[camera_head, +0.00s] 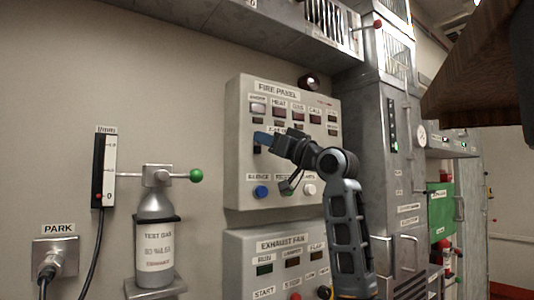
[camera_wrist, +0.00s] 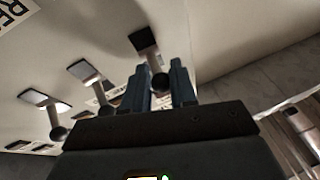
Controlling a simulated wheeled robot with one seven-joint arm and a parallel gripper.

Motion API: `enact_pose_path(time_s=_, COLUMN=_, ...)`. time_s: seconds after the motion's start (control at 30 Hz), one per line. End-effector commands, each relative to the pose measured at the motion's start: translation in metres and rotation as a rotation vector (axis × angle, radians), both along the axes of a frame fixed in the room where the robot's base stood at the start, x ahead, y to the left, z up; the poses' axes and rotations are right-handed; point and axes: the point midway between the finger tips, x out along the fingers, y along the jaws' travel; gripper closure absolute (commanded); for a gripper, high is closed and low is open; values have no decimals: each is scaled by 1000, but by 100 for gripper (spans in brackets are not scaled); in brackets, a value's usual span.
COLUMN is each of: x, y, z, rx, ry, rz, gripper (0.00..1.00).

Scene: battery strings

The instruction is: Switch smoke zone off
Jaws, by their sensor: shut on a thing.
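The fire panel (camera_head: 235,160) is a pale box on the wall, with a row of labels such as SMOKE (camera_head: 257,99) and HEAT, and small dark windows below them. My gripper (camera_head: 262,138) is at the panel's left column, under the SMOKE label, and its arm hides part of the panel. In the wrist view, my gripper's blue fingers (camera_wrist: 160,88) are shut on a ball-ended toggle lever (camera_wrist: 152,58), the end one of a row. I take it as the smoke zone switch from its place; its own label is hidden.
Two other toggle levers (camera_wrist: 90,76) (camera_wrist: 52,118) stand close beside the held one. Blue and white buttons (camera_head: 261,191) (camera_head: 309,190) sit low on the panel. The exhaust fan panel (camera_head: 240,249) is below, a gas bottle (camera_head: 155,225) at left, and a metal cabinet (camera_head: 375,140) at right.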

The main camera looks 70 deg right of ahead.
Motion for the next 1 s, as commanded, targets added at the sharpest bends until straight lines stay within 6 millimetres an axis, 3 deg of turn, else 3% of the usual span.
enact_pose_path(time_s=0.03, x=0, y=-1, z=-13, rx=-14, ry=-30, rz=0, gripper=100)
enact_pose_path(time_s=0.33, x=0, y=-2, z=-22, rx=-119, ry=-201, rz=-2, gripper=100)
enact_pose_path(time_s=1.0, x=3, y=-5, z=-28, rx=-256, ry=-424, rz=-3, gripper=100)
